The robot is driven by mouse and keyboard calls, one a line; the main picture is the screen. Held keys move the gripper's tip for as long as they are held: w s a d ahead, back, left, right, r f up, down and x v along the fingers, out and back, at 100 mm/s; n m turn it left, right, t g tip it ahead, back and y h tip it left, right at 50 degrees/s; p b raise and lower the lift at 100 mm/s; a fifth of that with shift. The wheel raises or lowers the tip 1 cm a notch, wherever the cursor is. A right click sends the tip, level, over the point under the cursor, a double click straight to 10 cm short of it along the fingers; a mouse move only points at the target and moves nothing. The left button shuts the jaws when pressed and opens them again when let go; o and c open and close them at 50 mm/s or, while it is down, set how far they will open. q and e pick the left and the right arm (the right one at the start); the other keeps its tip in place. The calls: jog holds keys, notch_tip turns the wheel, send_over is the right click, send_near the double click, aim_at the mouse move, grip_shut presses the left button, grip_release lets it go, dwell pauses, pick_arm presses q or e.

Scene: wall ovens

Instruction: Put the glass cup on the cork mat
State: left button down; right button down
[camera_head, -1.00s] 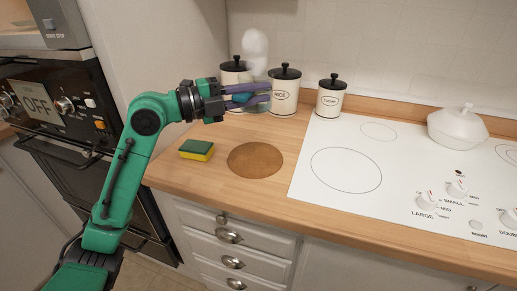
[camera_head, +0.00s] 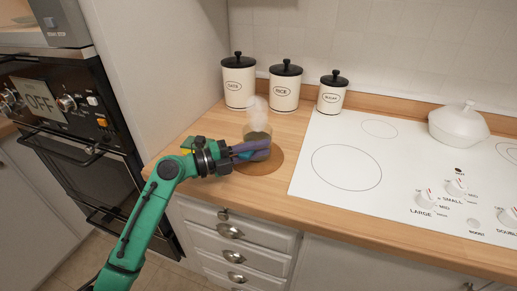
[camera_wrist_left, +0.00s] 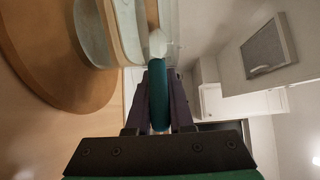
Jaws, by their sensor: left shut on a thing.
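The glass cup (camera_head: 257,130) is clear, with a whitish, blurry shape at its top, and stands upright over the cork mat (camera_head: 262,169). My left gripper (camera_head: 267,149) reaches in from the left and is shut on the cup at a teal part, perhaps its handle. In the left wrist view this teal part (camera_wrist_left: 158,95) sits between the purple fingers. The clear cup body (camera_wrist_left: 92,35) shows there over the round brown mat (camera_wrist_left: 35,55). The fingers hide part of the cup; I cannot tell whether its base touches the mat. My right gripper is not seen.
Three lidded canisters (camera_head: 285,92) stand along the wall behind the mat. A white hob (camera_head: 345,190) with knobs and a white lidded pot (camera_head: 459,122) is to the right. The counter's front edge is close.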

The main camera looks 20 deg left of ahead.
pick_arm(q)
jog(key=c, duration=0.8)
grip_release()
jog(key=shift+r, duration=0.15)
jog(key=shift+s+a+f, duration=0.15)
jog(key=shift+a+f, duration=0.05)
jog(key=b+v, duration=0.4)
jog(key=v, duration=0.7)
jog(key=shift+s+a+r, duration=0.15)
jog(key=shift+s+a, duration=0.05)
jog(key=shift+s, duration=0.05)
